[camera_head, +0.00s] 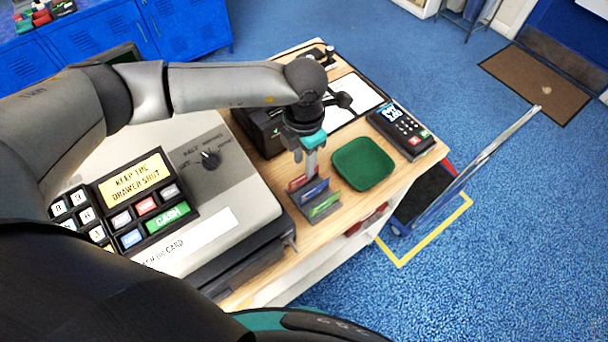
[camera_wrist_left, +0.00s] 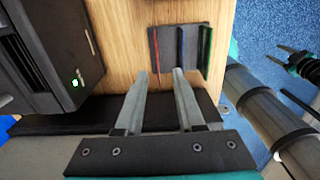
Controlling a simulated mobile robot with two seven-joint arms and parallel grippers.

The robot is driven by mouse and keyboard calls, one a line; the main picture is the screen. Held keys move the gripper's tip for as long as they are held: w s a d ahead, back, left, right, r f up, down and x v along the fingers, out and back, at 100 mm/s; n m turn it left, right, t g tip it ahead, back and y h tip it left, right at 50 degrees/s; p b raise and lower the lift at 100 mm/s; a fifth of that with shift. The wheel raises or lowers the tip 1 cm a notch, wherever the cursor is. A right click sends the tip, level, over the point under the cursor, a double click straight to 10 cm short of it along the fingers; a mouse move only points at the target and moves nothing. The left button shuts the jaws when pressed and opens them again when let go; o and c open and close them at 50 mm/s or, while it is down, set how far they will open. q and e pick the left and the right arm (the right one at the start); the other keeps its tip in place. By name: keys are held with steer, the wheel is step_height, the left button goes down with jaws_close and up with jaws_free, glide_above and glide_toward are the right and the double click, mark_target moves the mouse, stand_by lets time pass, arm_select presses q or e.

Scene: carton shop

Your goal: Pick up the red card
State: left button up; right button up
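The red card (camera_head: 297,183) stands in the rear slot of a small grey card holder (camera_head: 304,209) on the wooden counter. In the left wrist view the red card (camera_wrist_left: 156,52) shows as a thin upright edge at the left of the holder. My left gripper (camera_head: 311,171) points down over the holder. Its fingers are open and empty in the left wrist view (camera_wrist_left: 161,73), with the red card's line between the two tips. I cannot tell how far above the card they are. My right gripper (camera_wrist_left: 290,62) shows small at the right edge; its opening is unclear.
A blue card (camera_head: 314,189) and a green card (camera_head: 324,206) stand in the same holder. A green dish (camera_head: 363,164) is close to its right, and a card terminal (camera_head: 402,131) lies beyond. The cash register (camera_head: 215,170) stands left of the holder.

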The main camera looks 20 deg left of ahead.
mark_target(301, 177)
arm_select(q)
steer(key=shift+f, duration=1.1)
steer(key=shift+a+f, duration=0.1)
steer(key=shift+f, duration=0.25)
steer(key=f, duration=0.4)
steer(key=shift+a+f+p, duration=0.15)
steer(key=shift+a+p, duration=0.05)
steer(key=shift+p, duration=0.2)
arm_select(e)
steer(key=shift+w+a+r, duration=0.1)
steer(key=shift+w+r, duration=0.15)
steer(key=shift+w, duration=0.25)
steer(key=shift+w+r, duration=0.2)
steer(key=shift+w, duration=0.25)
arm_select(q)
steer(key=shift+c, duration=0.4)
jaws_close()
arm_select(e)
steer(key=shift+s+a, duration=0.15)
